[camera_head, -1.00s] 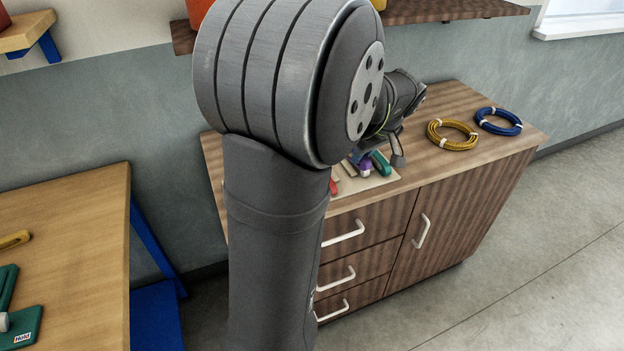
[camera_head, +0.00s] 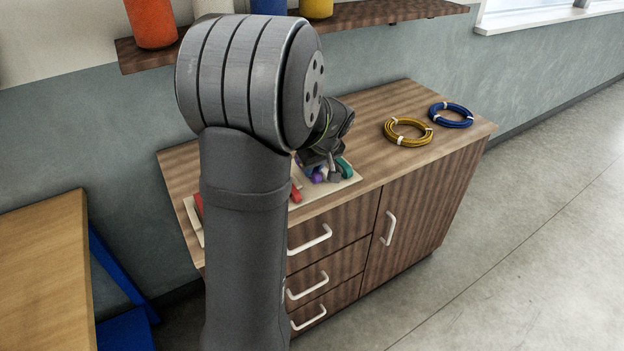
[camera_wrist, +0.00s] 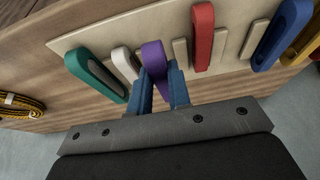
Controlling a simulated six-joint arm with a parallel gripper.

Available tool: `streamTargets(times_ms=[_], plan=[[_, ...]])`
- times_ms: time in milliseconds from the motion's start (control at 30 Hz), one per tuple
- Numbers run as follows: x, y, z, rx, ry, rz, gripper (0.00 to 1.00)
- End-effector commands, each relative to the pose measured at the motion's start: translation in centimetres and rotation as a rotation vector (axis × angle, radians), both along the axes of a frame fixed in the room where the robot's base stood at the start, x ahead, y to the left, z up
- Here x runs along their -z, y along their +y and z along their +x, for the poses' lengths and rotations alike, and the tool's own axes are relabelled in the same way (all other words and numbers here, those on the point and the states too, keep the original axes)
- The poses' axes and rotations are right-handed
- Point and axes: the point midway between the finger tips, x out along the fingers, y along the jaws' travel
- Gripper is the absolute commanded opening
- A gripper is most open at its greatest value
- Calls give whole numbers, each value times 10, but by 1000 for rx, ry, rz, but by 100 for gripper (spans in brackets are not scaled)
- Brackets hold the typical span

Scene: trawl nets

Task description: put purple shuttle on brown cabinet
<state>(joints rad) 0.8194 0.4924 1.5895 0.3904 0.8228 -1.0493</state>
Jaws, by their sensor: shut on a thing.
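The purple shuttle (camera_wrist: 152,54) stands between the blue fingers of my gripper (camera_wrist: 162,78) in the wrist view, and the fingers are shut on it. It also shows as a small purple patch in the head view (camera_head: 317,175), partly hidden by my gripper (camera_head: 333,172). The shuttle is at a cream board (camera_wrist: 75,42); I cannot tell whether it touches the board. The board lies on the brown cabinet (camera_head: 375,98), which has drawers and a door with white handles.
A green shuttle (camera_wrist: 95,75), white shuttle (camera_wrist: 124,63), red shuttle (camera_wrist: 203,35) and blue shuttle (camera_wrist: 283,33) are on the board beside the purple one. A yellow coil (camera_head: 408,131) and a blue coil (camera_head: 451,115) lie on the cabinet's right. A shelf (camera_head: 385,14) is above.

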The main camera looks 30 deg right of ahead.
Motion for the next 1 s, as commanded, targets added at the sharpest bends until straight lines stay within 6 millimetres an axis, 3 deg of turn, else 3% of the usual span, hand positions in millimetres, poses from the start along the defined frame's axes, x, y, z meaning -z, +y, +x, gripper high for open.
streamTargets(times_ms=[167, 400, 767, 800, 867, 1000], plan=[[11, 1, 4, 1, 1, 1, 0], [42, 1, 3, 1, 1, 2, 0], [46, 1, 3, 0, 0, 0, 0], [45, 1, 3, 0, 0, -1, 25], [45, 1, 3, 0, 0, -1, 37], [45, 1, 3, 0, 0, -1, 39]])
